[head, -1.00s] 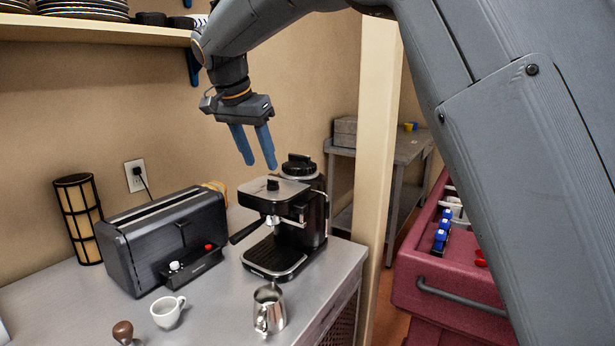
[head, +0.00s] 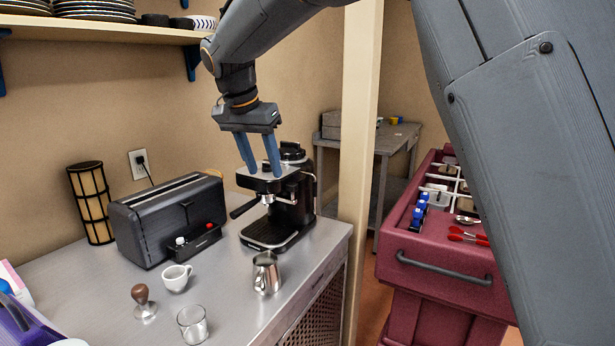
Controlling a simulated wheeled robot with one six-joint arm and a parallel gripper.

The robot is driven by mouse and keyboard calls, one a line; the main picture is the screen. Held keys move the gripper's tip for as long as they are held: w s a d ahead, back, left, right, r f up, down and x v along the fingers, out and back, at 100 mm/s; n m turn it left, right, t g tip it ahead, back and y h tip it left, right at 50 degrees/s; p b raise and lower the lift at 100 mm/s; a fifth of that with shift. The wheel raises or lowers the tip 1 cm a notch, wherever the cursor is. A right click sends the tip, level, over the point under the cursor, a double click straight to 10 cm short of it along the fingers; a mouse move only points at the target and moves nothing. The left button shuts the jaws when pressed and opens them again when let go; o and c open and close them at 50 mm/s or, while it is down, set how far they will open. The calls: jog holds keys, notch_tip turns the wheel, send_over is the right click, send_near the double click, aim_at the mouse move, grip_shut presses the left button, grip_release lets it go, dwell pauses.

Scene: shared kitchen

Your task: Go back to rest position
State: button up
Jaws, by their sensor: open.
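My gripper (head: 259,170) has two blue fingers that point down and stand apart, with nothing between them. It hangs in front of the wall, and in the picture its fingertips overlap the top of the black and silver espresso machine (head: 278,208). I cannot tell the exact gap between the fingertips and the machine. The machine stands on the grey counter (head: 75,290).
A black toaster (head: 165,222), white cup (head: 176,278), metal pitcher (head: 266,273), tamper (head: 142,298) and glass (head: 192,325) are on the counter. A shelf with plates (head: 95,10) is at upper left. A post (head: 358,130) and red cart (head: 440,265) stand to the right.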

jog(key=s+d+f+n+g, duration=0.1)
jog(key=s+d+f+n, duration=0.15)
jog(key=d+f, duration=0.7)
jog(key=s+d+f+n+y, duration=0.1)
jog(key=s+d+f, duration=0.6)
jog(key=s+d, duration=0.3)
jog(key=s+d+f+n+g, duration=0.1)
jog(key=s+d+f, duration=0.6)
jog(key=s+d, duration=0.3)
jog(key=s, duration=0.3)
jog(key=shift+f+y, duration=0.2)
jog(key=shift+y, duration=0.2)
jog(key=shift+d, duration=0.1)
